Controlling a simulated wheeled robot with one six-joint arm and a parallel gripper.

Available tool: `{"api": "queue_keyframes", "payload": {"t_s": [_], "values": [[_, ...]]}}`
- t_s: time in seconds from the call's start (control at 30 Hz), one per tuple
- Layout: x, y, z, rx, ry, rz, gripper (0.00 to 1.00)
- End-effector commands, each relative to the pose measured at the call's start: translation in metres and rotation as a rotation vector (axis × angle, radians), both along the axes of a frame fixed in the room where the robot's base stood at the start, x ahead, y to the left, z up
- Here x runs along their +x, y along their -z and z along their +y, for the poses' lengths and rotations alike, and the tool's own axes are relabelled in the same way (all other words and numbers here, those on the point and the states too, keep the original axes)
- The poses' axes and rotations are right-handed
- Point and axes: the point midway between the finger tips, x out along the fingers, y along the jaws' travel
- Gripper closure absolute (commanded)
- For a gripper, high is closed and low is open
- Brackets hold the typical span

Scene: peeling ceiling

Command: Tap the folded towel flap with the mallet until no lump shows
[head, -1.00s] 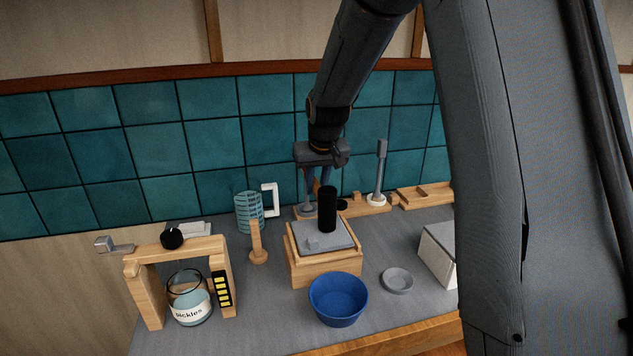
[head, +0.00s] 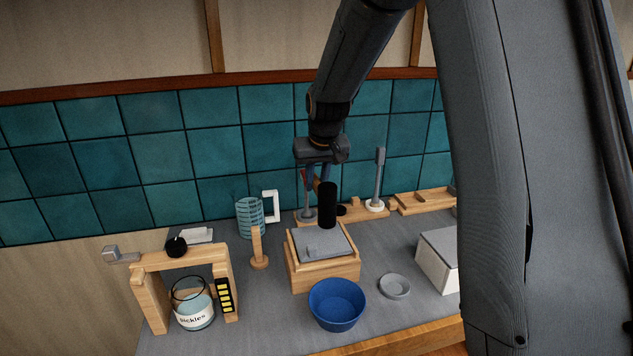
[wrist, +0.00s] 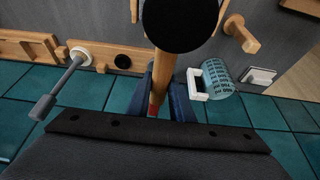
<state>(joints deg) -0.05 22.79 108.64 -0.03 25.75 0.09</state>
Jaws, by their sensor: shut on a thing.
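The grey folded towel (head: 335,243) lies on a wooden box (head: 325,275) in the middle of the counter. A small raised lump (head: 311,251) shows at its left front. My gripper (head: 318,180) is shut on the wooden handle of the mallet, behind and above the towel. The mallet's black head (head: 327,205) stands over the towel's back edge; I cannot tell whether it touches. In the wrist view the handle (wrist: 163,70) runs between my fingers (wrist: 163,95), and the round black head (wrist: 180,20) hides the towel.
A blue bowl (head: 337,303) stands just in front of the box, with a small grey dish (head: 394,286) and a white box (head: 438,258) to the right. A wooden peg (head: 258,250) and measuring cup (head: 249,216) stand left. A pickle jar (head: 194,310) sits under a wooden frame (head: 150,297).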

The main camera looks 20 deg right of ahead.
Motion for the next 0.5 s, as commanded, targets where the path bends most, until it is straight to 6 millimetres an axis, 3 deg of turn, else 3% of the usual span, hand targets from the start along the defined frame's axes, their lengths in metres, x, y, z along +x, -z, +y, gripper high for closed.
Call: {"api": "queue_keyframes", "payload": {"t_s": [0.5], "values": [[-0.0003, -0.0004, 0.0002, 0.0, 0.0, -0.028, 1.0]]}}
